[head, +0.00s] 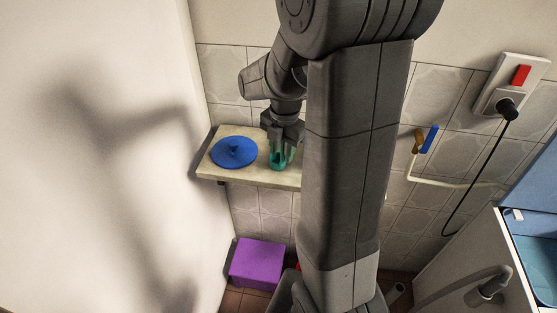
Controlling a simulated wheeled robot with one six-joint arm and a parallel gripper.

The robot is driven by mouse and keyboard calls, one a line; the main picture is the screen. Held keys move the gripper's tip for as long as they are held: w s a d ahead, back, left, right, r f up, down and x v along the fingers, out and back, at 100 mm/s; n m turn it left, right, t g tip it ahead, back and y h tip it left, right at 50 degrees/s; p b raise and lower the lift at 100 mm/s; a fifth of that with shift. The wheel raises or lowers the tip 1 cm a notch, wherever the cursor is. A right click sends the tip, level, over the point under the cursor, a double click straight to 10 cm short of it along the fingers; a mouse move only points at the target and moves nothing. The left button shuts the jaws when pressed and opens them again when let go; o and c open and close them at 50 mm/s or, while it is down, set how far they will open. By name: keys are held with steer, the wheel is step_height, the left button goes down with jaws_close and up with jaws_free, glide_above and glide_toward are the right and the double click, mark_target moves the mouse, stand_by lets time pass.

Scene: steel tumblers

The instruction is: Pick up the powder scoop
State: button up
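A small teal-green item (278,163), which looks like the powder scoop, is at the front of a pale wall shelf (262,177). My gripper (283,150) points down right at it, with its fingers around or just in front of the item. The fingers overlap the item in this view, so I cannot tell whether they are shut on it. I also cannot tell whether the item rests on the shelf. My own arm hides the shelf's right end.
A round blue lid-like disc (234,152) with a knob lies on the shelf, left of my gripper. The white side wall (120,150) is close on the left. A purple box (257,263) sits below. A wall socket (512,88) with a black plug and cord is at right.

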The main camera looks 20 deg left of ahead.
jaws_close()
step_height(320, 180, up, 10)
steer(key=shift+b, duration=0.3)
stand_by(0.4)
stand_by(0.5)
